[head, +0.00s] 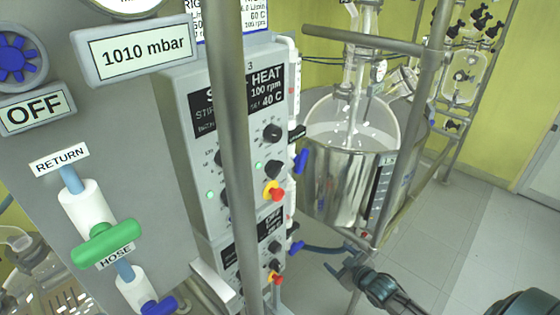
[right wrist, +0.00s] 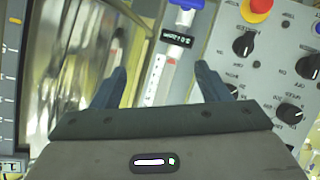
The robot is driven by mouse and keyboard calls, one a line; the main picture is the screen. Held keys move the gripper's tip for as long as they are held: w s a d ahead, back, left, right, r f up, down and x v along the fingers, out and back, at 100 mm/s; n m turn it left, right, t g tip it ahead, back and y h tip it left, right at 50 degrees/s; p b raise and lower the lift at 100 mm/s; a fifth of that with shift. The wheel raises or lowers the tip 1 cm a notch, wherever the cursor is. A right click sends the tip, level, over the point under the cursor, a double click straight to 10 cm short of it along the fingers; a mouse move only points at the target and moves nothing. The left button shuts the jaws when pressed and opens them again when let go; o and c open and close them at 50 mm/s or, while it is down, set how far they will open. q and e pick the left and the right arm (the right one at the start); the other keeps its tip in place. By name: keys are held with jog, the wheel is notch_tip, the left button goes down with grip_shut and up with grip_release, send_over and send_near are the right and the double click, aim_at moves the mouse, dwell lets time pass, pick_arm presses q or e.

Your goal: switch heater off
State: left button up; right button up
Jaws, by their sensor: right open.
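The grey control box (head: 195,185) carries a dark STIR HEAT display (head: 262,95) reading 100 rpm and 40 C. Below the display are black knobs (head: 272,132), a green lamp (head: 258,165) and a red button on yellow (head: 273,191). A second, similar panel (head: 256,235) is below it. My right gripper (head: 350,265) is open and empty, right of the lower panel and apart from it. My left gripper is out of view.
A steel vessel (head: 340,185) with a glass stirrer stands right of the panels. Blue valve handles (head: 300,160) stick out between them. A metal post (head: 239,120) crosses in front of the box. At left are a green hose valve (head: 105,242) and an OFF display (head: 36,112).

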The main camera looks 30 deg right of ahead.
jog(key=w+a+r+n+t+y+p, duration=0.1)
jog(key=a+r, duration=0.2)
jog(key=r, duration=0.7)
jog(key=w+a+r+n+t+y+p, duration=0.1)
jog(key=w+a+r+n+t+y, duration=0.15)
jog(key=r, duration=0.75)
pick_arm(q)
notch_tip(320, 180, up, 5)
jog(key=p, duration=0.2)
pick_arm(e)
jog(key=n+y, duration=0.2)
jog(key=y, duration=0.1)
send_near(279, 172)
jog(key=shift+h, duration=0.25)
jog(key=b+x, duration=0.7)
jog(key=b, duration=0.2)
jog(key=shift+w+a, duration=0.15)
jog(key=shift+w, duration=0.1)
jog(key=shift+x, duration=1)
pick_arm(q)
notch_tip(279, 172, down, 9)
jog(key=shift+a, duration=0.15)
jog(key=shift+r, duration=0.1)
pick_arm(e)
jog(key=shift+c, duration=0.2)
jog(key=c, duration=1)
pick_arm(q)
jog(key=shift+b, duration=0.3)
pick_arm(e)
jog(key=shift+o, duration=0.2)
